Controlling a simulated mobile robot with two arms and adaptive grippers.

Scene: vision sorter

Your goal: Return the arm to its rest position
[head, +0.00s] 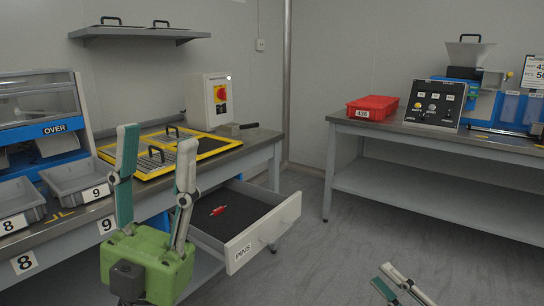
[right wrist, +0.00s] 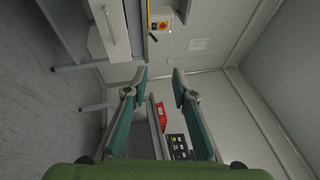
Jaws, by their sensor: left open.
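My left gripper (head: 158,148) stands upright at the front left in the head view, in front of the left bench and the open drawer. Its two fingers are apart with nothing between them. My right gripper (head: 384,274) shows only by its finger ends at the bottom edge, over the floor. In the right wrist view my right gripper (right wrist: 159,73) has its fingers apart and empty. That view is turned on its side.
An open drawer (head: 265,239) marked PINS holds a small red item (head: 218,211). Grey bins (head: 78,183) and a yellow-framed panel (head: 206,146) are on the left bench. A red tray (head: 373,106) and black control box (head: 434,104) are on the right bench. Floor between benches is clear.

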